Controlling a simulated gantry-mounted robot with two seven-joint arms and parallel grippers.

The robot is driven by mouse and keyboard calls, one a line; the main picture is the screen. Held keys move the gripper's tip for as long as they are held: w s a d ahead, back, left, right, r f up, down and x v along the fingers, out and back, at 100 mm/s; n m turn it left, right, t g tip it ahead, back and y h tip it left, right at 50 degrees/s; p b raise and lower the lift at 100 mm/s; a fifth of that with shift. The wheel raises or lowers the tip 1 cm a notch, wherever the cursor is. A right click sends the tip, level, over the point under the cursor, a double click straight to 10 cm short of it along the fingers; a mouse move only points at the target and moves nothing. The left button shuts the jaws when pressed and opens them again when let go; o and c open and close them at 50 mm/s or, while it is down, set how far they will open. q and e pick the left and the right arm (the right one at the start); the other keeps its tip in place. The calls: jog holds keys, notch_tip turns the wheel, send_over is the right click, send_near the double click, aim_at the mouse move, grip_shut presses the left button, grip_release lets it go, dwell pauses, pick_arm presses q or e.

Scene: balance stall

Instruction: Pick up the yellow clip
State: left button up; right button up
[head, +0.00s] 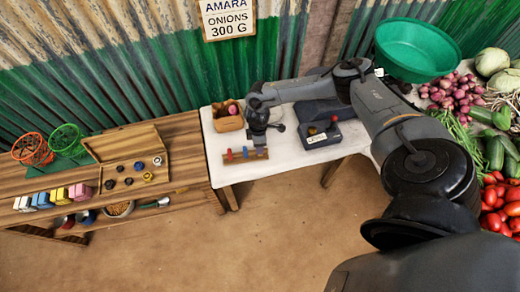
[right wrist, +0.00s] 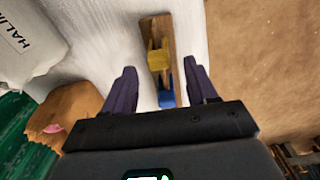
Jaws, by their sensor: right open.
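The yellow clip (right wrist: 157,60) stands on a narrow wooden rack (right wrist: 155,27) in the right wrist view, between and just beyond my fingertips. A blue clip (right wrist: 166,98) is nearer to the gripper on the same rack. In the head view the rack (head: 246,158) lies near the white table's front edge with a red clip (head: 229,154) and a blue clip (head: 245,151); the yellow clip is not clearly visible there. My right gripper (right wrist: 160,72) is open and empty, above the rack, with its fingers either side of it. My left gripper is not in view.
A dark scale (head: 320,132) is to the right. A wooden bench (head: 185,135) with a tray adjoins at left. In the wrist view a white lettered object (right wrist: 28,40) is at upper left.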

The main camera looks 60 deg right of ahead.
jog(key=shift+f+b, duration=0.3)
jog(key=shift+f, duration=2.3)
jog(key=c, duration=1)
jog(key=shift+r, duration=0.1)
